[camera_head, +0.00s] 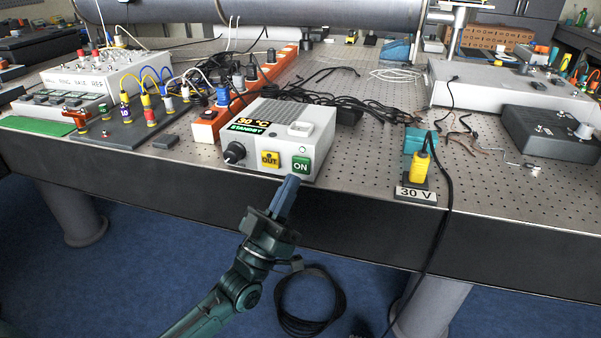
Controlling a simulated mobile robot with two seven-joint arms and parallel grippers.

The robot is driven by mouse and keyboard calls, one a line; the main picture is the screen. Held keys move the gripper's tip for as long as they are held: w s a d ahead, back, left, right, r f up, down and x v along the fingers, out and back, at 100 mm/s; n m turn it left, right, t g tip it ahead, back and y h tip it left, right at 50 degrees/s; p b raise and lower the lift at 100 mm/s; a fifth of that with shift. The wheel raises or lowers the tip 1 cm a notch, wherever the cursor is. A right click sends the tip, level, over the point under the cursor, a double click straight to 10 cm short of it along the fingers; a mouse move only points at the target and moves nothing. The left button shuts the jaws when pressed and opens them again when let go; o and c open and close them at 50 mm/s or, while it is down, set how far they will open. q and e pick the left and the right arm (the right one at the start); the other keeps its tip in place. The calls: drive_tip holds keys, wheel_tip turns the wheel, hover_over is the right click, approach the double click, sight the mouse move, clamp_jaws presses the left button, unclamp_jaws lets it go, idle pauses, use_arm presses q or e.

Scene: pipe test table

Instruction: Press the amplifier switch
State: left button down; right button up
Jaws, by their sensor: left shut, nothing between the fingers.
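The amplifier (262,143) is a light grey box at the front edge of the table. Its top has a display reading STANDBY and a pale rocker-like piece (301,129). Its front has a black knob (234,152), a yellow OUT socket (270,160) and a green ON switch (301,165). My left gripper (291,181) is shut and empty. Its fingertips are just below the green ON switch, in front of the box's lower front edge; I cannot tell whether they touch. My right gripper is not in view.
A yellow plug (420,167) with a black cable stands by a 30 V label (416,194) to the right. An orange power strip (207,125) and a plug board (139,117) lie left. A dark box (548,133) stands far right. Black cables cover the table behind the amplifier.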

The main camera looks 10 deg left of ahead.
sight(301, 166)
use_arm(q)
drive_tip(key=shift+w, duration=0.95)
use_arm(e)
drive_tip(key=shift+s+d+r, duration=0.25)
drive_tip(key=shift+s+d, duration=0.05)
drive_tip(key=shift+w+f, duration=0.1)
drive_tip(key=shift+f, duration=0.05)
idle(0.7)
use_arm(q)
drive_tip(key=shift+b, duration=0.3)
drive_tip(key=shift+w+d, duration=0.1)
drive_tip(key=shift+w, duration=0.3)
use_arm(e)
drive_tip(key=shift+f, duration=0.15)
